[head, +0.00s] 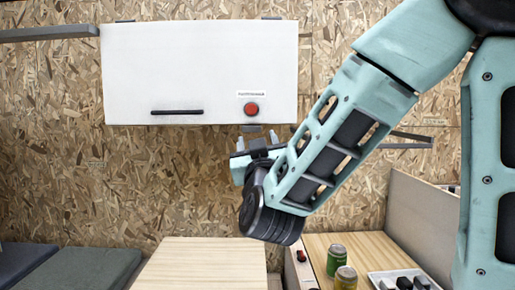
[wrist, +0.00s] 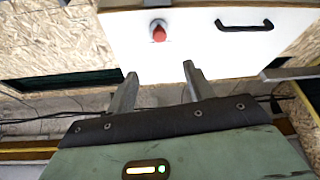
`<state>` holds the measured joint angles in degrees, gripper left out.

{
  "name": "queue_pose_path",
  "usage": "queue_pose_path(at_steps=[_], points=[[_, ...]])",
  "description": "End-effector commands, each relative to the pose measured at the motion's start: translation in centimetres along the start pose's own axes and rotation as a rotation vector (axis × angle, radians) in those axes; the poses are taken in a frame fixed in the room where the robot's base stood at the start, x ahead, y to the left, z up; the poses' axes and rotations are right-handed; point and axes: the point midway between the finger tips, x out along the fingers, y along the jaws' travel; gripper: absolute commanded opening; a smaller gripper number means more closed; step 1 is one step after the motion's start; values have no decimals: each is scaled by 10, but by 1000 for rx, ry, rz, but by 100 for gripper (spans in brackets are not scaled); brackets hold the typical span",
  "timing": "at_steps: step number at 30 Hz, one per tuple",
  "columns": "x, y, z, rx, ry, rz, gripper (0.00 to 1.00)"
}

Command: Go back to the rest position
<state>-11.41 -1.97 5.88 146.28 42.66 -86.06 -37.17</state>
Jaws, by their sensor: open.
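My gripper (head: 262,141) is raised in front of the chipboard wall, just below the white wall cabinet. In the wrist view my gripper (wrist: 158,88) shows two grey fingers apart with nothing between them. The white cabinet (head: 200,70) has a black handle, a small label and a red knob (head: 252,109). In the wrist view the red knob (wrist: 158,32) lies beyond the fingertips, apart from them. The cabinet front looks closed.
A wooden table top (head: 200,265) stands below. A counter at the right holds a green can (head: 336,259), a yellow can (head: 346,278) and a tray (head: 385,279) with dark items. Dark cushions (head: 85,268) lie at the lower left. A grey shelf (head: 45,34) is at the upper left.

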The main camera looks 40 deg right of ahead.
Motion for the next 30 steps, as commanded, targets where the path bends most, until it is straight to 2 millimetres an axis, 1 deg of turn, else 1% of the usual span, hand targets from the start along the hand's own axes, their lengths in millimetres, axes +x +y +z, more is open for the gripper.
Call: queue_pose_path(at_steps=[12, 14, 17, 20, 21, 23, 24, 25, 26, 27, 29, 30], points=[[0, 0, 0, 0, 0, -1, 52], [0, -3, 0, 5, -7, -14, 52], [-2, -21, 1, 33, -49, -93, 52], [-13, -57, 6, 81, -145, -253, 52], [-22, -75, 8, 101, -197, -336, 52], [-40, -102, 12, 124, -285, -466, 52], [-55, -119, 15, 134, -348, -552, 52], [-67, -130, 17, 139, -397, -614, 52], [-80, -141, 19, 139, -446, -676, 52], [-99, -152, 21, 136, -513, -753, 52], [-128, -166, 25, 121, -616, -864, 52], [-149, -172, 27, 103, -686, -933, 52]])
